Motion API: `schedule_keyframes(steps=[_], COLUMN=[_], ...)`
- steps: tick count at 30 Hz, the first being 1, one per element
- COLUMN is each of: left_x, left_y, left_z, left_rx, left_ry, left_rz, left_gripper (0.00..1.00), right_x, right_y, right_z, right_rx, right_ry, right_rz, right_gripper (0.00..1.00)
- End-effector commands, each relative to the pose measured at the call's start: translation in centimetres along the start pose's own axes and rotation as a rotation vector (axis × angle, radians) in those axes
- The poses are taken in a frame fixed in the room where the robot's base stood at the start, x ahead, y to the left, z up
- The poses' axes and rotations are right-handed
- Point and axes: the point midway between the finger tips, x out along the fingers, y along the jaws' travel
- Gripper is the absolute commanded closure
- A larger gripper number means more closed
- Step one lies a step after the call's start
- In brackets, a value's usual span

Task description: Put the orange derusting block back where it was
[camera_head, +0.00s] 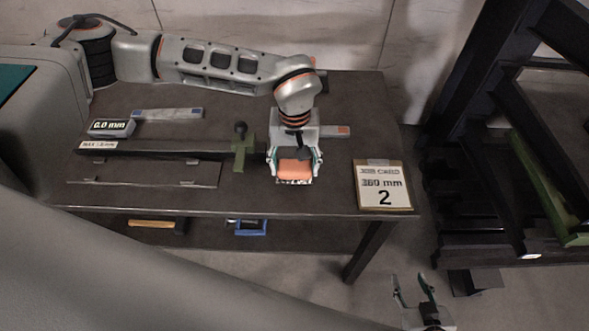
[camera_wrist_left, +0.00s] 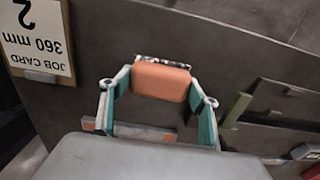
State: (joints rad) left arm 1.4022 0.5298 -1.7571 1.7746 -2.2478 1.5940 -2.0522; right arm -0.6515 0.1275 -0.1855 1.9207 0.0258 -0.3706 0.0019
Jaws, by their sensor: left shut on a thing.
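The orange derusting block (camera_head: 295,170) is between the fingers of my left gripper (camera_head: 295,173), over the right part of the dark workbench (camera_head: 330,195). The left wrist view shows the block (camera_wrist_left: 160,82) gripped between the two green-padded fingers (camera_wrist_left: 158,95). I cannot tell whether the block touches the bench top. A patterned silvery strip (camera_wrist_left: 163,60) shows just beyond the block, partly hidden by it. My right gripper (camera_head: 415,288) is open and empty, low in front of the bench's right side.
A long gauge with a green slider (camera_head: 243,150), a 0.0 mm display (camera_head: 111,128) and a grey bar (camera_head: 167,113) lie left. A blue bin (camera_head: 250,228) is on the lower shelf. A dark rack stands right.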

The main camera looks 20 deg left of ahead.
Motion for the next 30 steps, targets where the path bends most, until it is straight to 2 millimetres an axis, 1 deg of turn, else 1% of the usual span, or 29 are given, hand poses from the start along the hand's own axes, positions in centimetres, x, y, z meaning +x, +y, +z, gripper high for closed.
schedule_keyframes(steps=[3,5,16,17,18,19,30], left_x=[1.8,2.3,2.8,2.8,2.7,2.7,2.5], left_y=[0.0,0.0,0.0,0.0,0.0,0.0,0.0], left_z=[0.1,0.1,0.0,0.0,0.0,0.0,0.0], left_rx=[-0.001,0.000,0.000,-0.001,-0.001,-0.001,0.000], left_ry=[-0.004,-0.002,0.001,0.000,0.000,0.000,0.000], left_rz=[-0.001,0.000,-0.001,-0.001,-0.001,-0.001,-0.001], left_gripper=[0.59,0.59,0.59,0.37,0.26,0.23,0.23], right_x=[-0.2,-0.2,0.0,0.0,0.0,-0.1,-0.2], right_y=[0.1,0.2,0.1,0.1,0.1,0.1,0.1], right_z=[0.0,0.0,0.3,0.2,0.1,0.0,-0.3], right_rx=[0.001,0.001,0.005,0.006,0.006,0.006,0.003], right_ry=[-0.004,-0.006,-0.005,-0.003,-0.003,-0.002,0.002], right_rz=[0.002,0.004,0.005,0.005,0.004,0.004,0.003], right_gripper=[0.60,0.60,0.60,0.60,0.60,0.60,0.60])
